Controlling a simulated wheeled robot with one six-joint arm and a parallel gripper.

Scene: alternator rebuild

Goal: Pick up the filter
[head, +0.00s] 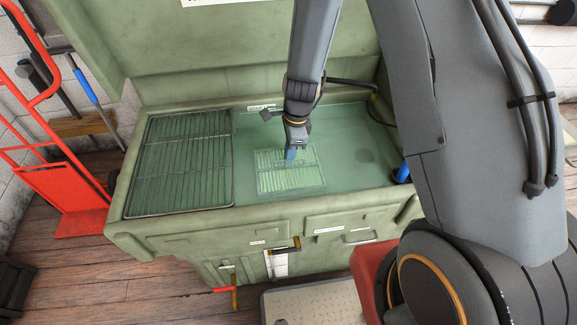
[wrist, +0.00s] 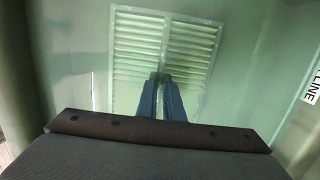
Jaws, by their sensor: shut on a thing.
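The filter (head: 284,180) is a pale, slatted rectangular panel with a thin frame. It is in the green basin of the washing tank, right of the wire rack. In the wrist view the filter (wrist: 140,42) shows two columns of slats with a bar between them. My gripper (head: 291,154) reaches down from above to the filter's upper middle. Its two blue fingers (wrist: 161,98) are close together at the filter's middle bar and shut on it. The fingertips' exact contact is hard to make out.
A wire rack (head: 182,165) covers the left part of the green tank (head: 330,222). A blue-handled item (head: 402,172) is at the right rim. A red hand truck (head: 62,190) stands left.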

